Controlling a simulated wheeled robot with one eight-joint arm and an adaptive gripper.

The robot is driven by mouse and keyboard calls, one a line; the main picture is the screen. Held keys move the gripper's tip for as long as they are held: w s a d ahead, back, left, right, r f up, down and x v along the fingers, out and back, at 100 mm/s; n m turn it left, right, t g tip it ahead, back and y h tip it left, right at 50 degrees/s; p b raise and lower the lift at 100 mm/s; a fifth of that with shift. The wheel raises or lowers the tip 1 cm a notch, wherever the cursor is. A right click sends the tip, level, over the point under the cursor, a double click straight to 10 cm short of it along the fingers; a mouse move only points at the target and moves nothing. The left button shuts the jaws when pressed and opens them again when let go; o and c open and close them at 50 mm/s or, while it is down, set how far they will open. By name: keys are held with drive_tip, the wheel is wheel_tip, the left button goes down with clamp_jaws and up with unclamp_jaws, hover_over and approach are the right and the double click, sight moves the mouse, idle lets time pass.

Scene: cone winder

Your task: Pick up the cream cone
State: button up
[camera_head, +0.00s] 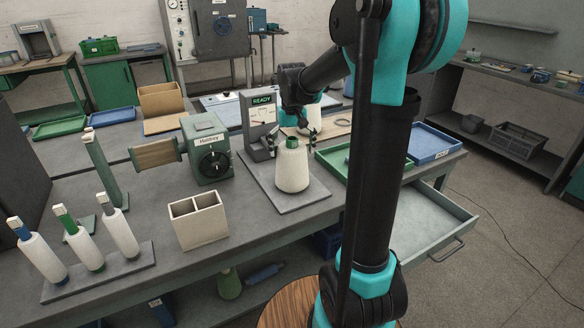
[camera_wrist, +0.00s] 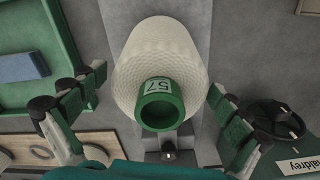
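The cream cone (camera_head: 292,172) stands upright, narrow end up, on a grey plate (camera_head: 262,197) in front of a device with a READY display (camera_head: 263,101). A green tube end shows at its top. In the wrist view the cream cone (camera_wrist: 160,50) lies between my finger pads, and its green tube (camera_wrist: 160,104) bears the number 57. My gripper (camera_head: 302,131) is just above the cone's top in the head view. In the wrist view my gripper (camera_wrist: 157,88) is open, with a clear gap on each side of the cone.
A green winder box (camera_head: 207,150) marked Maddrey stands left of the cone. A beige divided box (camera_head: 198,220) and a rack of white spindles (camera_head: 98,272) are further left. A green tray (camera_head: 335,158) and blue tray (camera_head: 432,143) lie right. A drawer (camera_head: 428,222) stands open.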

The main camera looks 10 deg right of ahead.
drive_tip(key=c, duration=1.1)
